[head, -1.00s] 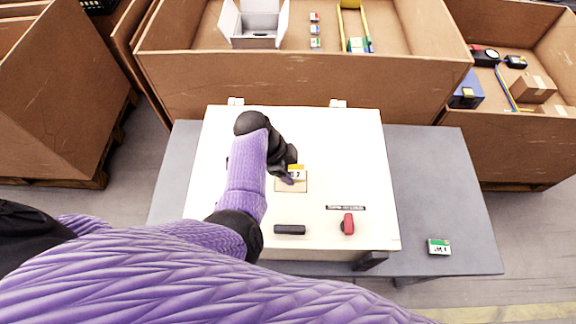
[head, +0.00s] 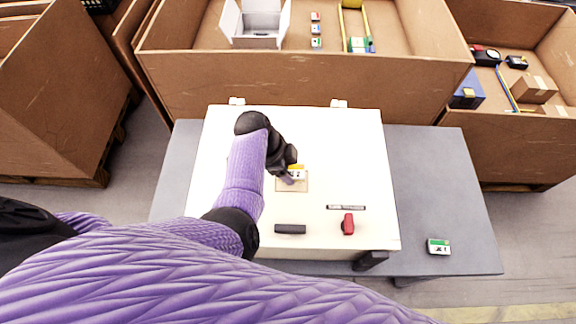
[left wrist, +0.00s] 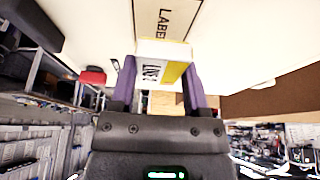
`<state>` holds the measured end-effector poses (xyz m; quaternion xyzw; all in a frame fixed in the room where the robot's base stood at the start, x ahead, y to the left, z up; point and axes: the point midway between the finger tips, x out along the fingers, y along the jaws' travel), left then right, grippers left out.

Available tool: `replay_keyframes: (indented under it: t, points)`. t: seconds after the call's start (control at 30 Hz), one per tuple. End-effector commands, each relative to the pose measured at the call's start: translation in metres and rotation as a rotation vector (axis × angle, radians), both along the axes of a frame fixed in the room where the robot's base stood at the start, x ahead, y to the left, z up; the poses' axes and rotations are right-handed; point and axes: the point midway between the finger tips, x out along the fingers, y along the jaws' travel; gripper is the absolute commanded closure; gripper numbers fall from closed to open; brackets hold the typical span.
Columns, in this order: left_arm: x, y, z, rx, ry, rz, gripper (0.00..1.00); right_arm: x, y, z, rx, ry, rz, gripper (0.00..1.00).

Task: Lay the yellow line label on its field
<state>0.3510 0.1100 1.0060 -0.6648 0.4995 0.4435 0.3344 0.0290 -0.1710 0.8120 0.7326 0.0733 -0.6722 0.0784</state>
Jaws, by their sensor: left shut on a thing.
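The yellow line label (head: 296,173), a small white and yellow block with dark print, is in my left gripper (head: 290,178). In the left wrist view the label (left wrist: 163,65) sits between the two purple fingers, which are shut on its sides. The tan label field (head: 293,187) with a dark outline is on the white panel (head: 225,180); the word "LABE" shows on the field (left wrist: 172,18) in the left wrist view. The label is over the upper part of the field; whether it touches cannot be told. My right gripper is not in view.
A dark bar handle (head: 290,229), a red switch (head: 348,223) and a dark printed strip (head: 345,207) are on the panel. A green and white label (head: 438,246) lies on the grey table (head: 440,190) at right. Cardboard bins stand behind.

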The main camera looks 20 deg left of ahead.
Motion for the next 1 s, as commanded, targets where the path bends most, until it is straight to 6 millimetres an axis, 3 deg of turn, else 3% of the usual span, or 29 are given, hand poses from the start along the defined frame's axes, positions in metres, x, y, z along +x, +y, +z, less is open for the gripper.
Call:
replay_keyframes:
  t: [0.53, 1.0]
  points:
    - [0.000, 0.000, -0.024, 0.001, 0.001, 0.001, 1.00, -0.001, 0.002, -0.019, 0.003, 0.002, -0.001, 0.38]
    - [0.000, 0.000, -0.024, 0.000, 0.000, 0.001, 1.00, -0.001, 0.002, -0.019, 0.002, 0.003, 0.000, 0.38]
